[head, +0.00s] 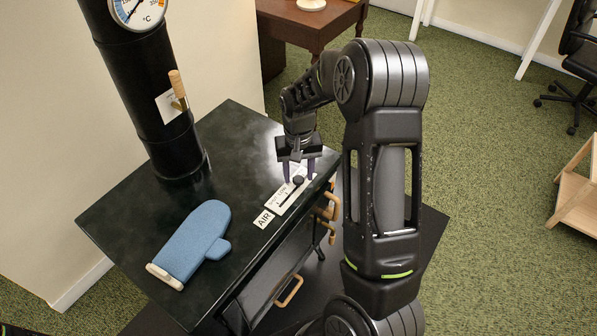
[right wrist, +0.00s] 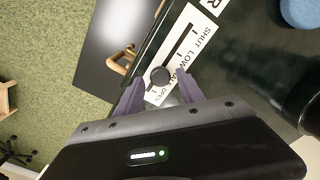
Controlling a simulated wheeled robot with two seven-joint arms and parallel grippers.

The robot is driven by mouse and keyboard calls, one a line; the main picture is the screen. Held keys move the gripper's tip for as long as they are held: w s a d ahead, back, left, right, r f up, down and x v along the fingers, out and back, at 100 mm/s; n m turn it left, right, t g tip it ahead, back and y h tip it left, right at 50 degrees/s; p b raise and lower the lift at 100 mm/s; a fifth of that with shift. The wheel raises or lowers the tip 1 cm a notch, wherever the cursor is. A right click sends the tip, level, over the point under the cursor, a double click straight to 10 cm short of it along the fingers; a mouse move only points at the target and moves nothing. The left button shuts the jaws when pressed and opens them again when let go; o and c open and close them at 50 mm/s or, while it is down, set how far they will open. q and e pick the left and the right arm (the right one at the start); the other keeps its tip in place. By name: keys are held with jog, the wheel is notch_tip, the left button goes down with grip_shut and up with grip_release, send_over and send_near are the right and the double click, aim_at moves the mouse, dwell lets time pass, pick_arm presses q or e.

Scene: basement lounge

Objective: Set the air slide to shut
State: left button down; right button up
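The air slide is a white plate (head: 285,196) with a dark slot, set on the stove top's front edge beside an AIR label (head: 264,218). In the right wrist view the plate (right wrist: 205,38) reads SHUT at the end near the AIR label, then LOW, with OPEN at the far end. Its round dark knob (right wrist: 160,76) sits toward the OPEN end; it also shows in the head view (head: 298,180). My right gripper (head: 299,179) is above that end, its purple fingers (right wrist: 160,88) apart on either side of the knob, with gaps visible. My left gripper is out of view.
A blue oven mitt (head: 193,240) lies on the black stove top (head: 130,213). A black flue pipe (head: 150,100) with a gauge and a wooden-handled lever (head: 178,88) rises at the back. Wooden door handles (head: 290,291) stick out from the stove's front.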

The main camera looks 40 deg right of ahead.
grip_shut()
dwell(1.2)
